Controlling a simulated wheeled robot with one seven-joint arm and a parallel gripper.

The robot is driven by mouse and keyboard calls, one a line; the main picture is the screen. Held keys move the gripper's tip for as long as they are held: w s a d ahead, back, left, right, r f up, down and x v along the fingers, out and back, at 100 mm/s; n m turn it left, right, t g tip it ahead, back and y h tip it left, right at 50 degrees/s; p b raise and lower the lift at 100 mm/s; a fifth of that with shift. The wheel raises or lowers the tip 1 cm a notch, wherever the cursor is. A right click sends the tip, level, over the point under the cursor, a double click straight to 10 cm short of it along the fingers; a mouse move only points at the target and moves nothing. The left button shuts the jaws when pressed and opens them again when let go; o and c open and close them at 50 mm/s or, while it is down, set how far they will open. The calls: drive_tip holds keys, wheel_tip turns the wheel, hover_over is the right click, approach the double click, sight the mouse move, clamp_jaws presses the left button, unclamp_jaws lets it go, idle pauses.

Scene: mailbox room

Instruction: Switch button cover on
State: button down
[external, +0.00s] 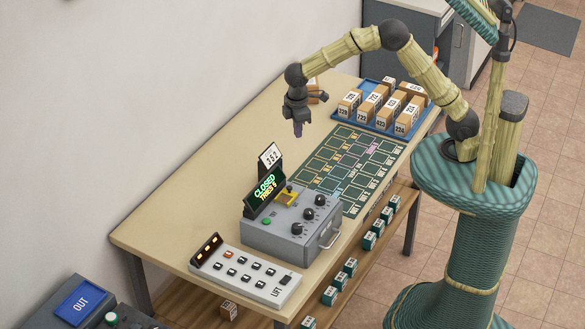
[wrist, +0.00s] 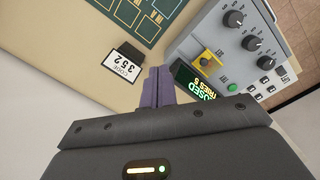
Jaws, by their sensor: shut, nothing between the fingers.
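A grey control box (external: 290,225) stands on the table, with several black knobs, a green button (external: 267,221) and a small yellow piece (external: 288,198) that looks like the button cover. In the wrist view the yellow piece (wrist: 207,60) sits on the box near the display; I cannot tell whether it is raised or lowered. A sign on the box (external: 265,188) reads CLOSED, TRIES 5. My gripper (external: 299,128) is shut and empty, pointing down above the table, behind the box and apart from it. In the wrist view its purple fingers (wrist: 158,84) are together.
A card reading 352 (wrist: 122,66) stands behind the display. A white switch panel marked LIFT (external: 245,273) lies in front of the box. A green grid mat (external: 352,160) and a blue tray (external: 369,121) of numbered boxes lie to the right. The table's left part is clear.

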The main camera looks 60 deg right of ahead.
drive_tip(key=s+a+f+n+h+p, duration=0.1)
drive_tip(key=a+n, duration=0.5)
drive_tip(key=a, duration=1.2)
drive_tip(key=shift+a+f+g+h+p, duration=0.3)
drive_tip(key=shift+f+h+p, duration=0.1)
drive_tip(key=shift+f, duration=0.1)
drive_tip(key=p, duration=0.3)
approach(286, 195)
drive_tip(key=a+f, duration=0.2)
drive_tip(key=f, duration=0.1)
drive_tip(key=shift+w+a, duration=0.2)
drive_tip(key=shift+a, duration=0.15)
drive_tip(key=d, duration=0.1)
drive_tip(key=d+f+p, duration=0.1)
drive_tip(key=d+p, duration=0.1)
drive_tip(key=shift+s+d+f, duration=0.15)
drive_tip(key=shift+s, duration=0.1)
drive_tip(key=shift+d+f+p, duration=0.25)
drive_tip(key=shift+d+p, duration=0.05)
